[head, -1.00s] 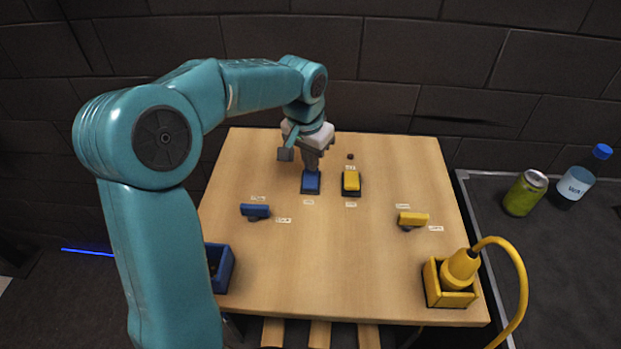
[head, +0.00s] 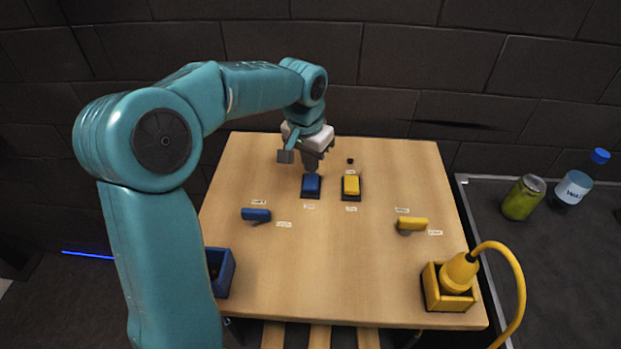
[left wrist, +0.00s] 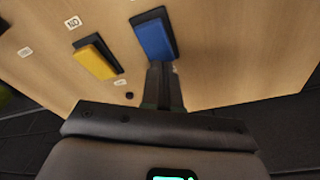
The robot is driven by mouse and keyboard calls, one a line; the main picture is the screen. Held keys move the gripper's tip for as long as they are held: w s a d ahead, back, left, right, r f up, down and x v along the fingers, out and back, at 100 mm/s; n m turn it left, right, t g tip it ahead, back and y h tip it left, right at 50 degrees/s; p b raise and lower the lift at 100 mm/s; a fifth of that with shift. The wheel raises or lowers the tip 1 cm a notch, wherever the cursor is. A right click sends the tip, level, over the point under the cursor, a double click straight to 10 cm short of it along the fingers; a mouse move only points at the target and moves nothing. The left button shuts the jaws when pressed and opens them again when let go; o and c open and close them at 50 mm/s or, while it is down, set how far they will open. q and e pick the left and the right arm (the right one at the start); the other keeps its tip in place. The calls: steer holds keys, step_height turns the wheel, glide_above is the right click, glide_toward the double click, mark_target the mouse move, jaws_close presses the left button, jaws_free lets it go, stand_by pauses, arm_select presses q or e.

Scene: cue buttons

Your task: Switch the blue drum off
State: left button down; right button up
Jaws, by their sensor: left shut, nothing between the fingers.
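A blue rocker switch (head: 311,185) sits on a dark base near the back middle of the wooden table. It also shows in the left wrist view (left wrist: 154,37). A blue handle (head: 256,214) stands on the table's left, with small labels beside it. No part is plainly marked as a drum; I cannot tell which blue part it is. My left gripper (head: 312,168) is shut and empty, just behind the blue rocker's far end. Its fingers (left wrist: 164,88) point at that end in the wrist view; whether they touch it is unclear. My right gripper is not in view.
A yellow rocker switch (head: 351,185) stands right of the blue one, and a yellow handle (head: 412,223) farther right. A blue box (head: 224,272) and a yellow box (head: 436,295) holding a yellow corded piece flank the front. The table's middle front is clear.

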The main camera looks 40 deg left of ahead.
mark_target(311, 177)
arm_select(q)
step_height(311, 177, up, 5)
steer(key=p, duration=0.3)
steer(key=shift+r+p, duration=0.2)
steer(key=shift+p, duration=0.2)
stand_by(0.3)
